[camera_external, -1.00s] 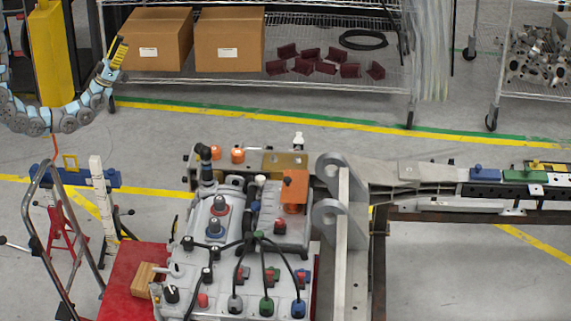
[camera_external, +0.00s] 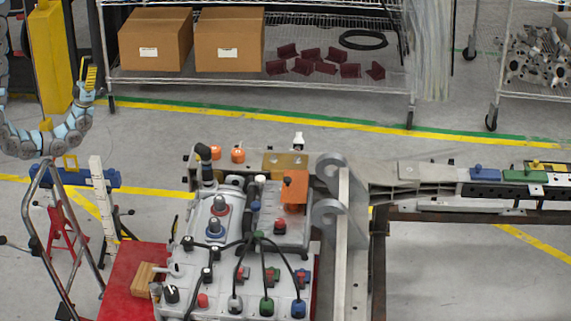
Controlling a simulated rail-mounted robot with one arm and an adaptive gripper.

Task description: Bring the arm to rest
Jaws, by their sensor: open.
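My arm (camera_external: 62,138) curves in light blue and grey segments at the left edge, in front of a yellow upright. My gripper (camera_external: 90,72), with a yellow part at the upturned end of the arm, points upward. It is open and I see nothing in it. It is small here, so its fingers are hard to make out. It is clear of the chassis fixture (camera_external: 343,235), which stands to the right and lower in the picture.
A grey housing (camera_external: 213,265) with knobs and cables sits at the fixture. A metal hand frame (camera_external: 40,235) and red stand (camera_external: 66,240) are below my arm. A wire shelf (camera_external: 220,84) holds cardboard boxes (camera_external: 155,40). Floor between shelf and fixture is mostly free.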

